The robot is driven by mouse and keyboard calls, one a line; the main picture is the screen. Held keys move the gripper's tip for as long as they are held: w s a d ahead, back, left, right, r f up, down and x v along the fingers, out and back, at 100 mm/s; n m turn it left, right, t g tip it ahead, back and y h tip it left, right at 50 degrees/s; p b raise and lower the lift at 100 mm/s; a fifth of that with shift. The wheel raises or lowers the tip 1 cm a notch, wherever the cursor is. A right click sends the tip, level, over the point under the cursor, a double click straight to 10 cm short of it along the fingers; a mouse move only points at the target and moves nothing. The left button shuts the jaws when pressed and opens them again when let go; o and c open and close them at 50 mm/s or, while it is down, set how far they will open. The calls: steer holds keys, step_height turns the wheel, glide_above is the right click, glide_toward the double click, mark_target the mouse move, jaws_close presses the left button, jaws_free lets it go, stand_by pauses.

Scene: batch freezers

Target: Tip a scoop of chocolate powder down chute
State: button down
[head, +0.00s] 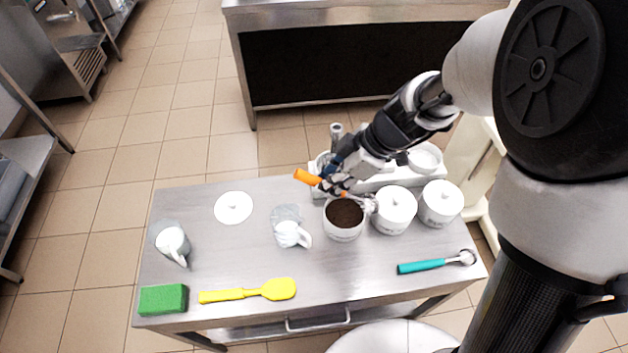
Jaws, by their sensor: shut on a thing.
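My gripper (342,185) is shut on the orange-handled scoop (308,177) above the table's back edge. The handle sticks out left of the fingers. The metal scoop head (370,205) shows to their right, above the right rim of the open white tub. I cannot tell if it holds powder. Dark brown chocolate powder (345,212) fills the tub (343,233), which stands upright without a lid. Behind my gripper is a pale machine part (380,181) with an upright metal piece (336,132). My arm partly hides it, and I cannot make out the chute for certain.
Two lidded white tubs (394,213) (440,205) stand right of the open one.

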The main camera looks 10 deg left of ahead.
mark_target(314, 178)
steer(key=a+n, duration=0.1)
steer(key=a+n+g, duration=0.1)
steer(key=a+n+g+y, duration=0.1)
steer(key=shift+a+r+b, duration=0.3)
steer(key=shift+b, duration=0.05)
steer(key=shift+f+h, duration=0.6)
steer(key=shift+f, duration=3.85)
steer(key=r+h+p, duration=0.1)
steer(key=p, duration=0.1)
steer(key=a+r+h+p, duration=0.1)
steer(key=r+p, duration=0.1)
steer(key=r+t+h+p, duration=0.1)
steer(key=r+p, duration=0.1)
steer(key=shift+s+a, duration=0.2)
steer(key=shift+s, duration=0.1)
steer(key=shift+a+f+t+h+p, duration=0.1)
steer(key=shift+a+t+h+p, duration=0.25)
steer(key=shift+p, duration=0.9)
